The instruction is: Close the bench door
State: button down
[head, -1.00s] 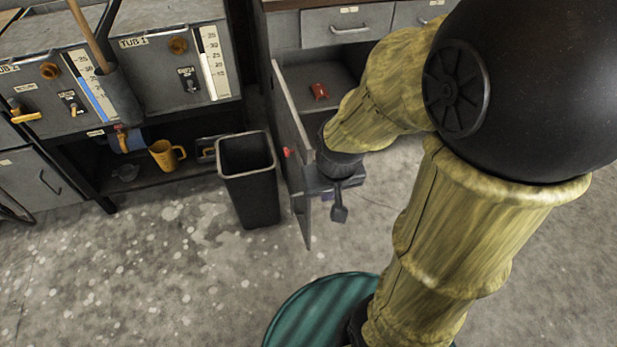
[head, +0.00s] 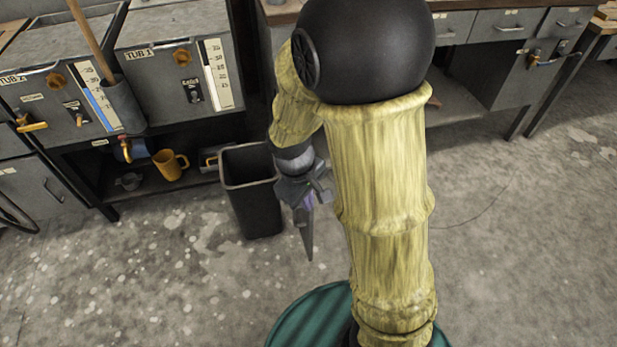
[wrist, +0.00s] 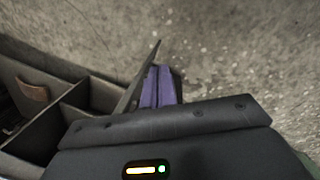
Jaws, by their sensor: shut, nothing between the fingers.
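The bench door (head: 308,238) is a thin grey panel standing open. In the head view only its lower tip shows below my gripper; the rest and its red handle are hidden. In the wrist view the door (wrist: 139,78) appears nearly edge-on, with the bench compartments to its left. My gripper (head: 291,200) is shut and empty. Its purple fingers (wrist: 160,88) are just right of the door in the wrist view, on the side away from the compartments. I cannot tell whether they touch the panel.
A black bin (head: 250,195) stands close left of my gripper. Tub cabinets with a shelf and a yellow mug (head: 170,163) are farther left. The bench drawers (head: 508,23) are behind my arm. A brown item (wrist: 32,90) lies in a compartment. The floor in front is clear.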

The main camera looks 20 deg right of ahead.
jog(key=w+a+r+n+t+h+p, duration=0.1)
jog(key=w+a+n+h+p, duration=0.6)
jog(key=n, duration=0.5)
jog(key=shift+a+r+p, duration=0.4)
jog(key=shift+a+p, duration=0.05)
jog(key=shift+p, duration=0.15)
jog(key=d+r+b+x, duration=0.2)
jog(key=x, duration=1.1)
jog(key=shift+r+b, duration=0.15)
jog(key=shift+b, duration=0.15)
jog(key=shift+w+d+n, duration=0.1)
jog(key=shift+d+n, duration=0.3)
jog(key=shift+d, duration=0.25)
